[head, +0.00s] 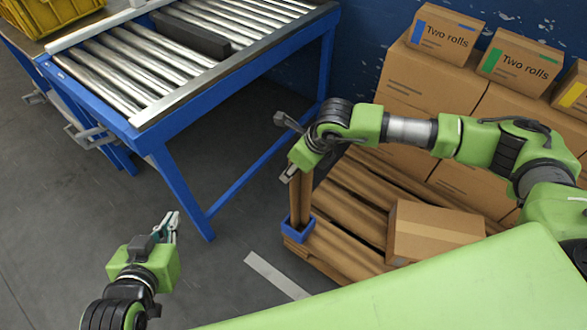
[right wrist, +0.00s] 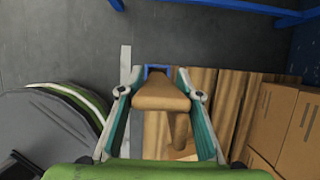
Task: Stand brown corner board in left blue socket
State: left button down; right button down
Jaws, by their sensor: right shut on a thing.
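The brown corner board (head: 300,198) is upright above the blue socket (head: 298,233) at the near left corner of the wooden pallet. Its lower end meets the socket in the head view; I cannot tell how deep it sits. My right gripper (head: 290,174) is shut on the board near its top. In the right wrist view the board (right wrist: 162,95) runs between the fingers, with part of the blue socket (right wrist: 157,69) showing beyond it. My left gripper (head: 170,224) is apart from the board, over the floor at left; its finger gap is unclear.
A closed carton (head: 432,232) sits on the pallet (head: 345,245), right of the socket. Stacked cartons (head: 430,80) stand behind, with smaller "Two rolls" boxes (head: 445,36) on top. A blue-framed roller conveyor (head: 160,62) is at upper left. Open floor lies between conveyor and pallet.

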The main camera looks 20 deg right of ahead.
pick_arm(q)
jog(key=shift+w+r, duration=0.1)
jog(key=shift+r, duration=0.05)
pick_arm(e)
jog(key=c, duration=1.5)
grip_release()
pick_arm(q)
jog(key=shift+w+d+r, duration=0.1)
jog(key=shift+w+r, duration=0.05)
jog(key=shift+r, duration=0.05)
pick_arm(e)
jog(key=shift+o, duration=0.2)
